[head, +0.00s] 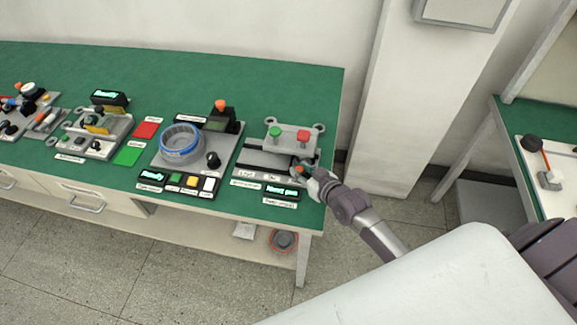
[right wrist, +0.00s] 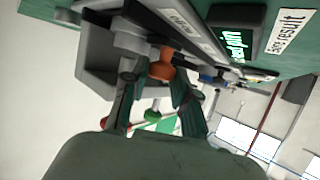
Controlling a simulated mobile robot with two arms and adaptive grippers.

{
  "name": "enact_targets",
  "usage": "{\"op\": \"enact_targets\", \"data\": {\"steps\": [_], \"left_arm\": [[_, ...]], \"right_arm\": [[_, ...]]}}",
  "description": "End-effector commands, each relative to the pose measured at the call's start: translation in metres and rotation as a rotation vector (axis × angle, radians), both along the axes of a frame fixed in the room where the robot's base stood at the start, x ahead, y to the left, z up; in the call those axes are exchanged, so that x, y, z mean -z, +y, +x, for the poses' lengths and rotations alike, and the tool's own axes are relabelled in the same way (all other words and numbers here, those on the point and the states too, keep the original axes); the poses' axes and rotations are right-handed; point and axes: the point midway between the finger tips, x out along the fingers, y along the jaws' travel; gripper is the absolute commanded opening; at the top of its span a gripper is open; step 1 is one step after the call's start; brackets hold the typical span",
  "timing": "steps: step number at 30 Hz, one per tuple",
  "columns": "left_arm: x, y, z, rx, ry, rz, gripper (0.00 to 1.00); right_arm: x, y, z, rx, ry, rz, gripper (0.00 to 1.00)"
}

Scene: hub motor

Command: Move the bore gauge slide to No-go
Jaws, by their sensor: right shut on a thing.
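The bore gauge station (head: 275,160) is a grey fixture at the right end of the green bench, with a rail and a small orange knob at its right end. In the right wrist view the orange knob (right wrist: 162,66) stands beside a grey cylindrical part. My right gripper (head: 312,180) is at this end of the rail. Its fingers, seen in the right wrist view (right wrist: 157,85), are closed around the orange knob; their exact contact is partly hidden. The slide's position labels are too small or tilted to read surely. My left gripper is not in view.
A lit display (head: 282,191) sits at the bench front; a "Bore result" label (right wrist: 286,31) shows in the wrist view. Left of the gauge stands a fixture with a blue-rimmed ring (head: 181,143). A red and a green button (head: 275,133) top the gauge. A pillar stands behind.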

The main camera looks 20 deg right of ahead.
Motion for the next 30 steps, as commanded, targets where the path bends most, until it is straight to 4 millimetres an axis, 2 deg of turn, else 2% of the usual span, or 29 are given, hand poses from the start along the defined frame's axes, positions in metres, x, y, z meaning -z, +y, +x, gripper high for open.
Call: {"op": "enact_targets", "data": {"steps": [8,9,12,13,23,26,30], "left_arm": [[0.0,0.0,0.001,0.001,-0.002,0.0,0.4],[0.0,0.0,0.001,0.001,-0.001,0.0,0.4],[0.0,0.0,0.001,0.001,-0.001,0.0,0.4],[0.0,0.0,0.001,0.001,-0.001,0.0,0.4],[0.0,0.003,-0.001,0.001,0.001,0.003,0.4],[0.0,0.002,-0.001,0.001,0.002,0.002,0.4],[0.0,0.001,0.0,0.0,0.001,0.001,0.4]], "right_arm": [[0.001,-0.005,-0.001,0.005,0.003,-0.006,0.0],[0.002,-0.005,-0.001,0.005,0.003,-0.006,0.34],[0.001,-0.005,-0.001,0.005,0.003,-0.006,0.51],[0.001,-0.005,-0.001,0.004,0.003,-0.006,0.54],[0.0,-0.004,-0.003,0.004,0.002,-0.004,0.54],[-0.003,-0.006,-0.012,0.004,0.003,-0.004,0.54],[-0.012,-0.011,-0.036,0.003,0.004,-0.006,0.54]]}}
